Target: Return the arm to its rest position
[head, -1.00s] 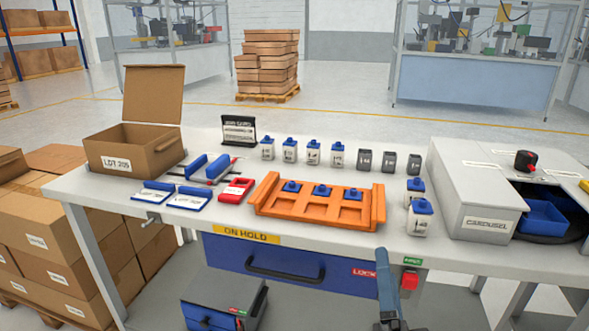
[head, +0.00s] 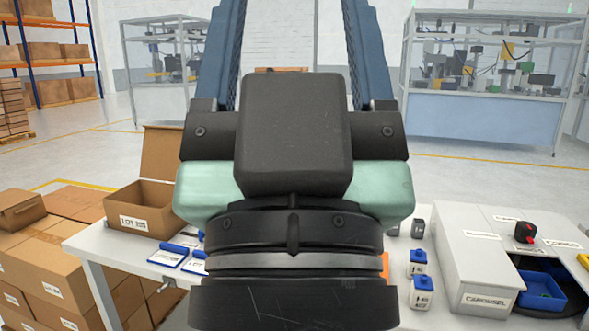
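My gripper (head: 294,35) is raised upright close in front of the camera and fills the middle of the view. Its two blue fingers stand far apart and point up, with nothing seen between them. Their tips are cut off by the top edge. The black and pale green gripper body and my dark wrist below it hide most of the table (head: 105,250), including nearly all of the orange tray, of which a sliver (head: 385,268) shows at right.
An open cardboard box (head: 140,215) and blue-edged cards (head: 168,256) are left of my arm. White blue-capped bottles (head: 421,293) and the grey carousel housing (head: 470,262) are at right. Stacked cartons (head: 45,265) stand on the floor at left.

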